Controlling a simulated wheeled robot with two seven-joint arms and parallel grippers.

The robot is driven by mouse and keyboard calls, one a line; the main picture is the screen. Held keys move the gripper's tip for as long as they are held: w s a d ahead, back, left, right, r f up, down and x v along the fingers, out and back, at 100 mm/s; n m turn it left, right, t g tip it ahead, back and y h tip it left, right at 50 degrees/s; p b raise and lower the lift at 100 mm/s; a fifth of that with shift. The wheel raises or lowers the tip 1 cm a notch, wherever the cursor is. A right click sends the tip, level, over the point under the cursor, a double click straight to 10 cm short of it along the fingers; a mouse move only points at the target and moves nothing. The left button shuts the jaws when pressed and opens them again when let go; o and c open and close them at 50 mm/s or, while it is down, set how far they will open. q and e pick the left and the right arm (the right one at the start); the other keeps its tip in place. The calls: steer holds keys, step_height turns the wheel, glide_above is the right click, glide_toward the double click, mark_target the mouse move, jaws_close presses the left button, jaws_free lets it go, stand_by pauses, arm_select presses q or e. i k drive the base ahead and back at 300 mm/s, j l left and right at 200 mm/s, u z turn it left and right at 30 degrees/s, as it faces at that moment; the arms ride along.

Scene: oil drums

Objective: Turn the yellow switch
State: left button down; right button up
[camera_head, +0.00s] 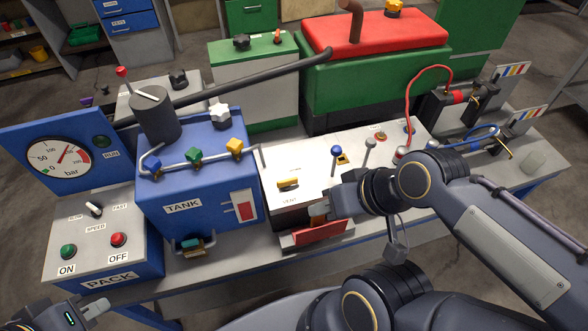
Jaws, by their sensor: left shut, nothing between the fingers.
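A yellow switch (287,183) lies roughly horizontal on the grey panel box in the middle of the bench. My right gripper (328,208) is just right of and nearer than the switch, at the front edge of that box. A gap shows between it and the switch, and its fingers are too small and overlapped to tell if they are open. My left gripper (95,309) is low at the bottom left, in front of the PACK box, far from the switch. It is shut and empty.
The blue TANK box (182,207) with coloured knobs stands left of the switch. A blue-knobbed lever (336,151) stands right of it. A red flap (319,233) sits below the panel. The PACK box (108,282) with ON and OFF buttons is at left.

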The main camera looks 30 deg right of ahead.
mark_target(284, 185)
steer(key=z, duration=0.85)
